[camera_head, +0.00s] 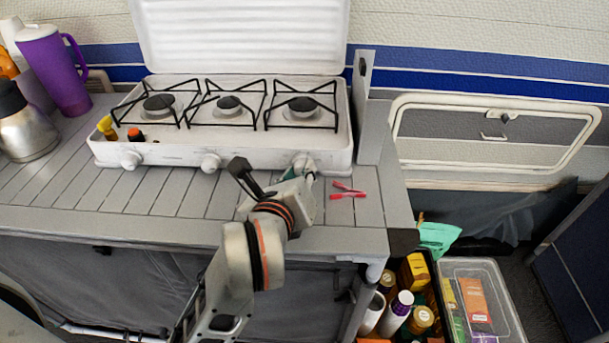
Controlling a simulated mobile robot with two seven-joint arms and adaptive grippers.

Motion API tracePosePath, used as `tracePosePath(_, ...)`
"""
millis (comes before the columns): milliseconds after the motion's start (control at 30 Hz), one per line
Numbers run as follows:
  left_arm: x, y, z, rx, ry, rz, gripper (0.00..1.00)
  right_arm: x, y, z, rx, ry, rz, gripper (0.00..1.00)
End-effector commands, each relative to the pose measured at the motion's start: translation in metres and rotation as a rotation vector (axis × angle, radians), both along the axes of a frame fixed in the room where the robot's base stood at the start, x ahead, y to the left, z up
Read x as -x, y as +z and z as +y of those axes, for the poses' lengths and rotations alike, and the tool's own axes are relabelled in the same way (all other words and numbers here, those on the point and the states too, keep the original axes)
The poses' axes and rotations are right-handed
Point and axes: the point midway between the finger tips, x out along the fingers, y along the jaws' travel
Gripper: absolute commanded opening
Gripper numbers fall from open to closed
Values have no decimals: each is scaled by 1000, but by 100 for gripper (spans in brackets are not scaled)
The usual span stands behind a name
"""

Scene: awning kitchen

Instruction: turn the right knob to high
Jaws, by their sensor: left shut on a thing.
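The white three-burner stove (240,156) stands on the slatted counter with its lid raised. Three white knobs line its front: the left knob (131,160), the middle knob (210,163) and the right knob (303,160). My left arm comes up from below, and my left gripper (307,173) is shut on the right knob. The gripper partly hides that knob, and its exact turn angle cannot be read. My right gripper is not in view.
A red clip (348,191) lies on the counter just right of my gripper. A purple jug (55,72) and a steel pot (26,125) stand at the left. An upright panel (371,120) borders the stove's right side. Crates with groceries (480,290) sit below right.

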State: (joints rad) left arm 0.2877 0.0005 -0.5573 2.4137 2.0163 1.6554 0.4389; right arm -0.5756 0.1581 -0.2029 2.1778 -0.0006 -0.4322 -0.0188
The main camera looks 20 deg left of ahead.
Motion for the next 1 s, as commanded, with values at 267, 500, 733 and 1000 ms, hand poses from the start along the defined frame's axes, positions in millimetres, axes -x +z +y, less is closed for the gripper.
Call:
tracePosePath(267,0,-3,1,77,2,-17,0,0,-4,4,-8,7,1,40)
tracePosePath(500,0,0,1,90,2,-25,0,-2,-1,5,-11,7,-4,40)
tracePosePath(733,0,0,1,89,2,-26,0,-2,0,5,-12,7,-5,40)
tracePosePath(1000,0,0,1,88,1,-26,38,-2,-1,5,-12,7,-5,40)
